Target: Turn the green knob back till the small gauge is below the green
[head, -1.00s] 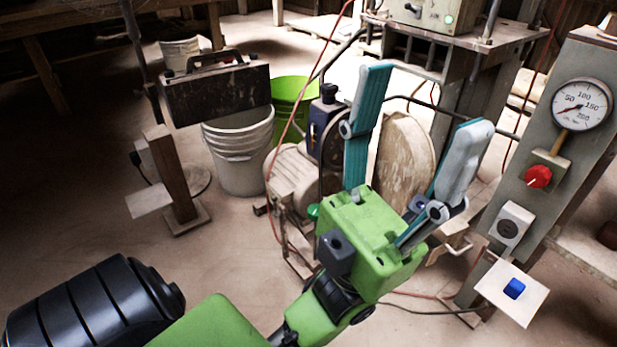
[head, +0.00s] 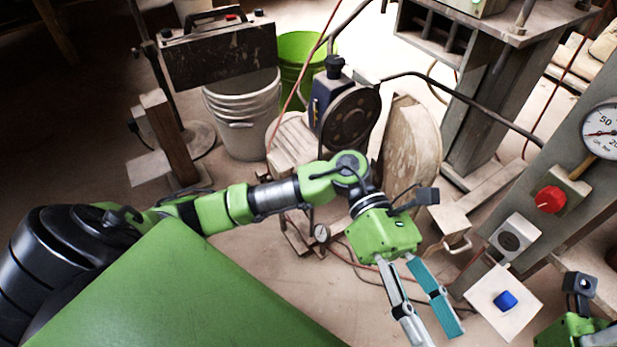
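The small gauge (head: 322,232) is a tiny white dial low on the compressor, left of my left gripper. Its needle is too small to read. I cannot make out the green knob; my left arm crosses in front of that area. My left gripper (head: 436,338) is open and empty, its two teal-and-grey fingers pointing down and to the right with a gap between them. It is apart from the gauge. My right gripper shows only as a green body (head: 568,332) at the bottom right corner; its fingertips are out of frame.
The compressor's dark flywheel (head: 350,118) and a pale round disc (head: 403,150) stand behind my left arm. At right is a grey post with a large gauge (head: 604,132), a red knob (head: 550,199) and a plate with a blue button (head: 505,300). A white bucket (head: 240,122) stands behind.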

